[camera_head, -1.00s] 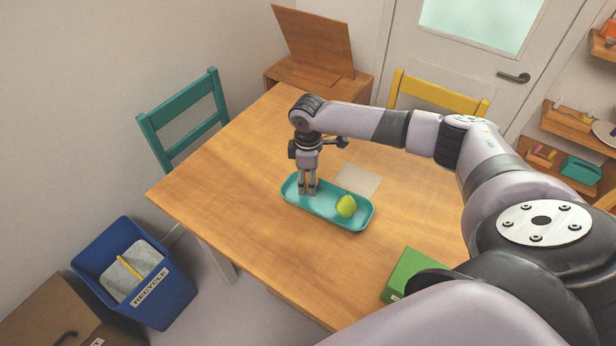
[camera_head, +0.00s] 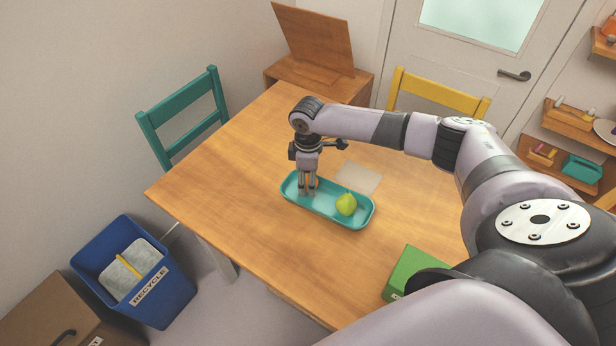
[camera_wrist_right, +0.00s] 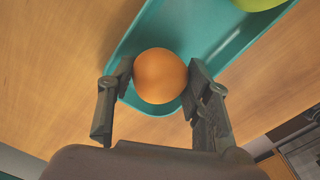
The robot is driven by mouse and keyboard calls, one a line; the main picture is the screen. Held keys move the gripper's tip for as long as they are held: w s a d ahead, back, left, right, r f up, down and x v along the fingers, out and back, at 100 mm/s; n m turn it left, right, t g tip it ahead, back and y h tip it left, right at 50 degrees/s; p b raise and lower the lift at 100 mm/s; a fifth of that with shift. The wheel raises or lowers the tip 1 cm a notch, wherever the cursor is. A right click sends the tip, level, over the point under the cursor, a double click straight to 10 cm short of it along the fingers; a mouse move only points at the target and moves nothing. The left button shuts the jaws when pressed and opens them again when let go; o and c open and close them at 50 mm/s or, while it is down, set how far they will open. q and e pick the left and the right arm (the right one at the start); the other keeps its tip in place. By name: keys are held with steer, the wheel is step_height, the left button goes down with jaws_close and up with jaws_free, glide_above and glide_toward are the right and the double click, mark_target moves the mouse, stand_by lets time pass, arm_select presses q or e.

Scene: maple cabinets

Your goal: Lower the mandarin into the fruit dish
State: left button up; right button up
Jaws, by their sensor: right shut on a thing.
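The fruit dish (camera_head: 325,211) is a long teal tray on the wooden table. A yellow-green pear (camera_head: 346,204) lies in its right part. My right gripper (camera_head: 307,189) points down over the dish's left end and is shut on the orange mandarin (camera_head: 315,182), which is mostly hidden by the fingers in the head view. In the right wrist view the mandarin (camera_wrist_right: 160,76) sits between the two fingertips (camera_wrist_right: 162,85), over the end of the dish (camera_wrist_right: 150,35). I cannot tell whether the mandarin touches the dish floor. My left gripper is not in view.
A pale flat sheet (camera_head: 359,177) lies behind the dish. A green box (camera_head: 412,270) stands near the table's front right edge. The table (camera_head: 225,180) is clear left of the dish. A teal chair (camera_head: 185,115) and a yellow chair (camera_head: 440,95) stand beside it.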

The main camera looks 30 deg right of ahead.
steer(key=shift+f+b, duration=0.5)
steer(key=shift+f, duration=0.65)
stand_by(0.4)
steer(key=o, duration=1.3)
steer(key=shift+r, duration=0.2)
step_height(320, 180, up, 12)
steer(key=shift+f, duration=0.2)
